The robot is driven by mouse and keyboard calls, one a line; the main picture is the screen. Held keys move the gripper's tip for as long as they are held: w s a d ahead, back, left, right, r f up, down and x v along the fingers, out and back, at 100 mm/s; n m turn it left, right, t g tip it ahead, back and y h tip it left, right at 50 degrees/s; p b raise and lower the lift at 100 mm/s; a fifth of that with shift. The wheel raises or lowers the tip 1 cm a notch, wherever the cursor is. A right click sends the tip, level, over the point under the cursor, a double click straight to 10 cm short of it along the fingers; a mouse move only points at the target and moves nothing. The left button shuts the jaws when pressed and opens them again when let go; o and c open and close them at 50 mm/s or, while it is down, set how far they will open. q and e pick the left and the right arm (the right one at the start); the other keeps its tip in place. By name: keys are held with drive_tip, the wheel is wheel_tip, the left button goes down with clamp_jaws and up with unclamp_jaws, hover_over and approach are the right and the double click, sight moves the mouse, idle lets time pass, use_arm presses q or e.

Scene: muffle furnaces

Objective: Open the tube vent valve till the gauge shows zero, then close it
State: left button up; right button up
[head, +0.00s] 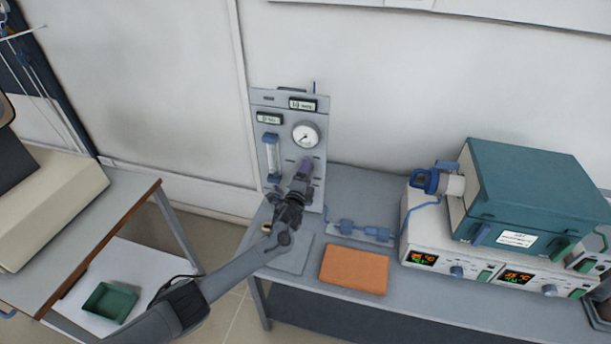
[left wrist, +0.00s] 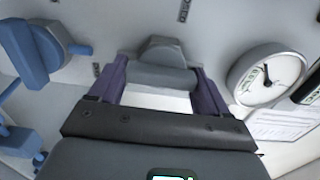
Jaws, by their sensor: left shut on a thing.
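The pressure gauge (head: 305,135) is a round white dial on the upright grey panel (head: 262,101). It also shows at the right of the left wrist view (left wrist: 266,76); its needle is visible, but I cannot read the value. My left gripper (head: 303,166) is at the panel, just below the gauge. In the left wrist view its two purple fingers (left wrist: 160,82) are shut on a grey valve handle (left wrist: 160,76), one finger on each side. In the head view the gripper hides this handle. My right gripper is in neither view.
A flowmeter (head: 272,156) is left of the gauge. An orange pad (head: 354,270) and a grey bench (head: 420,306) lie below. A teal tube furnace (head: 530,190) on its controller stands at right. A green tray (head: 110,302) sits at lower left.

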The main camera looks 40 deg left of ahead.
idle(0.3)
use_arm(q)
drive_tip(key=o, duration=1)
drive_tip(key=shift+c, duration=0.2)
drive_tip(key=p+v, duration=0.2)
drive_tip(key=v, duration=0.8)
drive_tip(key=shift+s, duration=0.35)
drive_tip(key=shift+d+f, duration=0.1)
